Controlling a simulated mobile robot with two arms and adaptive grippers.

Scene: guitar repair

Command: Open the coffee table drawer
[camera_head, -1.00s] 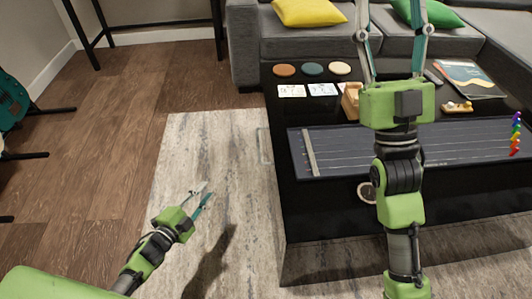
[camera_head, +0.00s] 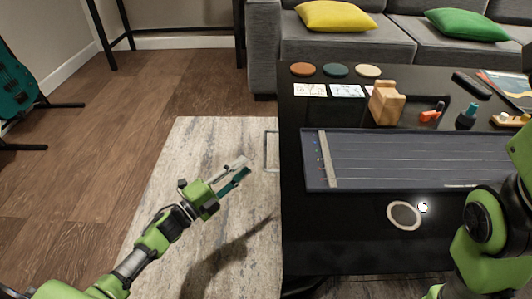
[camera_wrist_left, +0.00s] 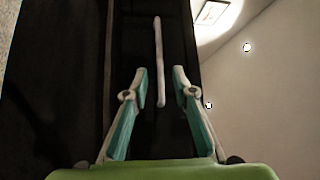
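The black coffee table (camera_head: 340,236) stands at centre right in the head view. A pale, thin handle (camera_head: 272,150) sticks out from its left side. In the left wrist view the handle (camera_wrist_left: 159,62) is an upright light bar against a dark face, ahead of the gap between my fingers. My left gripper (camera_head: 238,172) is open and empty, left of the table and apart from the handle. No gap of an opened drawer shows. My right arm is at the right edge; its fingertips are out of view.
On the table are a grey mat (camera_head: 400,150) with strings, a wooden block (camera_head: 386,102), a ring (camera_head: 404,215), coloured discs (camera_head: 335,71) and small tools. A grey sofa (camera_head: 390,50) stands behind. Rug (camera_head: 200,140) and floor left of the table are free.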

